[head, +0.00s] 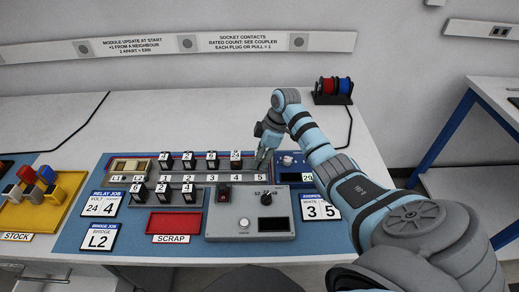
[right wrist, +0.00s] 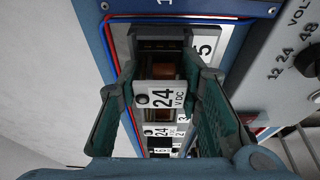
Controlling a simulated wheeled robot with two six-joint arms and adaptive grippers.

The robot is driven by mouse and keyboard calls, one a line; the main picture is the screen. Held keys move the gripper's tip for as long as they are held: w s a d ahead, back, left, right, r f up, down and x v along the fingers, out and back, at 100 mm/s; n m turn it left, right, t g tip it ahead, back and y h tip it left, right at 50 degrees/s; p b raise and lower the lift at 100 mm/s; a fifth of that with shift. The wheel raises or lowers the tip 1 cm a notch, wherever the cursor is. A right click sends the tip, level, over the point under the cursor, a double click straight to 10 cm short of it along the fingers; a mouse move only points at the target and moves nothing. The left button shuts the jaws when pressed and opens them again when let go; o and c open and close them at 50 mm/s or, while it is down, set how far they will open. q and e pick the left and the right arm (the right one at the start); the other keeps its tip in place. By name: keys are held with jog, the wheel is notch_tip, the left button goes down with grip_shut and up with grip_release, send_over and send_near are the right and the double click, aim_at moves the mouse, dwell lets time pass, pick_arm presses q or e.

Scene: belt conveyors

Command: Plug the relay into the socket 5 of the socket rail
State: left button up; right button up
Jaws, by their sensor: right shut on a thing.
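My right gripper (head: 263,158) is at the right end of the grey socket rail (head: 200,178), by the position marked 5. In the right wrist view my gripper (right wrist: 165,85) is shut on a relay (right wrist: 162,97) with a white "24 VDC" label and an orange-brown inside. A dark socket (right wrist: 160,42) beside the "5" plate (right wrist: 206,46) shows just beyond the relay. Whether the relay's pins are in it I cannot tell. In the head view the fingers hide the held relay. My left gripper is not in view.
Several relays (head: 188,160) stand in the rail to the left, the nearest (head: 236,158) close by. More relays (head: 163,191) stand in front. A red scrap tray (head: 174,223), a grey tester box (head: 225,225) and a yellow stock tray (head: 62,208) lie nearer.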

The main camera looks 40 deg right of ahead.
jog(key=shift+s+f, duration=0.1)
jog(key=shift+f, duration=0.05)
jog(key=o, duration=1.2)
jog(key=shift+o, duration=0.2)
jog(key=o, duration=0.5)
notch_tip(320, 180, up, 8)
jog(key=p, duration=0.8)
jog(key=shift+p, duration=0.35)
jog(key=shift+f, duration=0.2)
